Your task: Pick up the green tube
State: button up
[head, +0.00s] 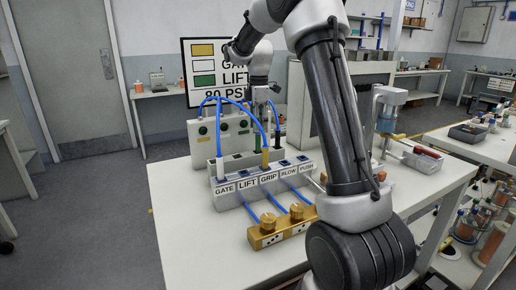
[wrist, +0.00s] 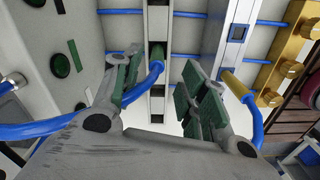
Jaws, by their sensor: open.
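The green tube (wrist: 157,52) is a green-ended connector on a blue hose, standing in a hole of a grey rail in the wrist view. In the head view a small green part (head: 256,144) shows behind the labelled block, partly hidden by hoses. My gripper (wrist: 163,68) is open, with one finger on each side of the green tube and a gap on both sides. In the head view my gripper (head: 262,105) points down above the rear of the block; its fingertips are hard to make out.
A grey block (head: 243,198) labelled GATE, LIFT, GRIP, BLOW, PUSH stands on the white table (head: 185,225). A white connector (head: 220,168) and a yellow connector (head: 265,157) stand in it, their blue hoses arching close by. A brass manifold (head: 268,236) lies in front; a panel box (head: 202,137) stands behind.

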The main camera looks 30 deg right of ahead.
aim_at(258, 143)
jog(key=f, duration=0.8)
jog(key=shift+w, duration=0.2)
grip_shut()
